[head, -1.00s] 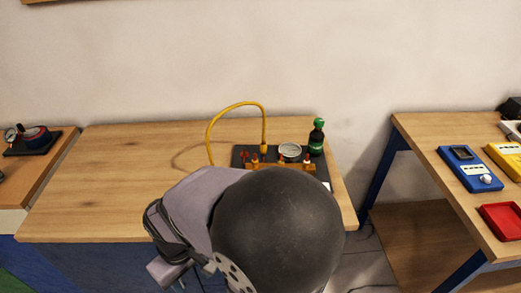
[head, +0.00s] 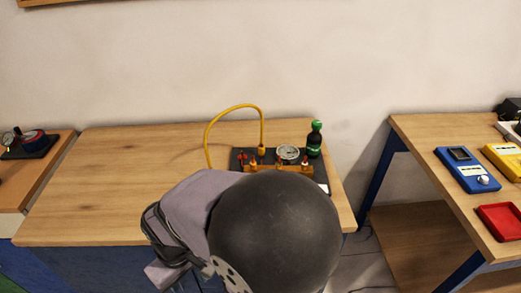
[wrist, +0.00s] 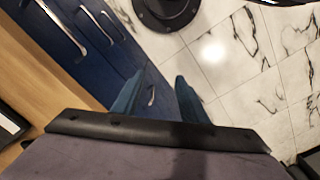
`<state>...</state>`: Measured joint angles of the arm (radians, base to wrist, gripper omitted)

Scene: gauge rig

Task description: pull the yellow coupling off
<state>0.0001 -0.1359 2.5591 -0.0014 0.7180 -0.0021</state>
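The yellow coupling (head: 261,149) stands upright at the back of the dark gauge rig (head: 237,163) on the wooden table. A yellow hose (head: 236,107) rises from it, arches left and goes down behind my arm. In the wrist view my gripper (wrist: 156,95) has its two bluish fingers apart with nothing between them. It points down past the blue drawer front toward the floor, away from the coupling. In the head view my arm hides the front of the rig and the gripper's fingers cannot be made out.
On the rig are a round gauge (head: 288,152) and an orange manifold (head: 290,168) with small valves. The table's left half (head: 110,180) is clear. A second bench (head: 430,160) stands right, across a gap.

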